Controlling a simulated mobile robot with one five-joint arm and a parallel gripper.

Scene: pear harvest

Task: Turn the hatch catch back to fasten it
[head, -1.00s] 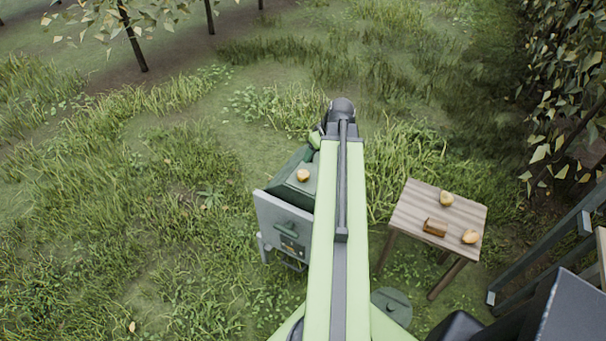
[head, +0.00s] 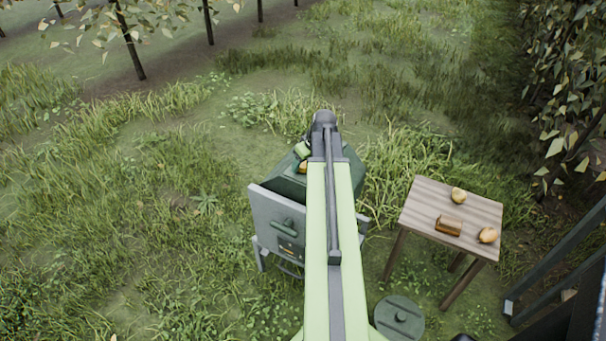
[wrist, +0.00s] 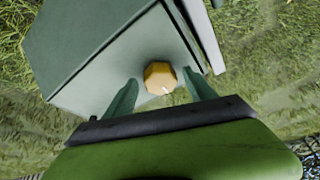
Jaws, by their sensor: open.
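An orange, many-sided knob with a small pale mark, which looks like the hatch catch (wrist: 160,78), sits on the top face of a dark green box (wrist: 105,60). In the head view the catch (head: 303,168) is partly covered by my arm, beside the green box (head: 288,186). My gripper (wrist: 161,84) is open, with one green finger on each side of the catch and a visible gap to each. I cannot tell whether the fingertips are level with the catch or above it. The head view shows little of my gripper (head: 303,152) at the arm's end.
A grey panel (head: 268,212) with a green handle stands on the near side of the box. A wooden table (head: 425,215) at right holds two pears (head: 459,195) (head: 488,235) and a brown block (head: 449,226). A round green lid (head: 400,318) lies near my base. Grass lies left.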

